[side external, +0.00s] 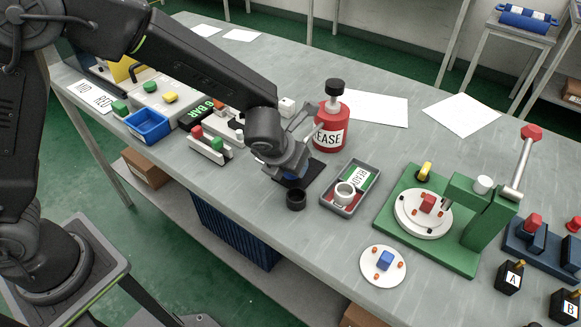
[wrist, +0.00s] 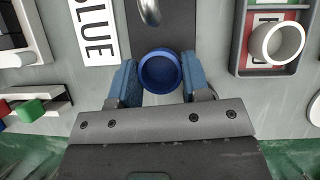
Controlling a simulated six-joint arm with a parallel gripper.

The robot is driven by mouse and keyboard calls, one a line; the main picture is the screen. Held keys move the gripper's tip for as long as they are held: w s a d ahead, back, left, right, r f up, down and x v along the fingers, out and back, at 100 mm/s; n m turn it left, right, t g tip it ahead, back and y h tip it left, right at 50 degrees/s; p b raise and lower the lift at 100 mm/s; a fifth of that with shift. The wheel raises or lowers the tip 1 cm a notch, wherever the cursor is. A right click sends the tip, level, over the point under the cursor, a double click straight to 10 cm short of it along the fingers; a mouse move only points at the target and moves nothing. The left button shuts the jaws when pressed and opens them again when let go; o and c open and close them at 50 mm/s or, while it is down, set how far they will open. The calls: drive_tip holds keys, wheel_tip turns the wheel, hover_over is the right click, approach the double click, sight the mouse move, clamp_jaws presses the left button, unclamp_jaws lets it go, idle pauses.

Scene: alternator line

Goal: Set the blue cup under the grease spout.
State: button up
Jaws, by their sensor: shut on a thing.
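The blue cup (wrist: 160,72) is between the two blue-padded fingers of my gripper (wrist: 160,82), which is shut on it. Its open mouth faces the wrist camera. In the side view my gripper (side external: 288,168) is low over a dark pad (side external: 318,172) and hides most of the cup. The red grease bottle (side external: 330,132) with a black cap stands behind the gripper. A shiny metal spout tip (wrist: 149,12) shows in the wrist view, just beyond the cup and slightly left. I cannot tell whether the cup touches the dark pad.
A grey tray (side external: 346,190) holding a white cup (side external: 345,193) is to the right. A white "BLUE" label (wrist: 98,30) lies left of the pad. Blocks and a gauge box crowd the left side.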

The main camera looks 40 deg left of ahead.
drive_tip(key=shift+f, duration=0.85)
drive_tip(key=shift+f, duration=0.15)
drive_tip(key=o, duration=0.9)
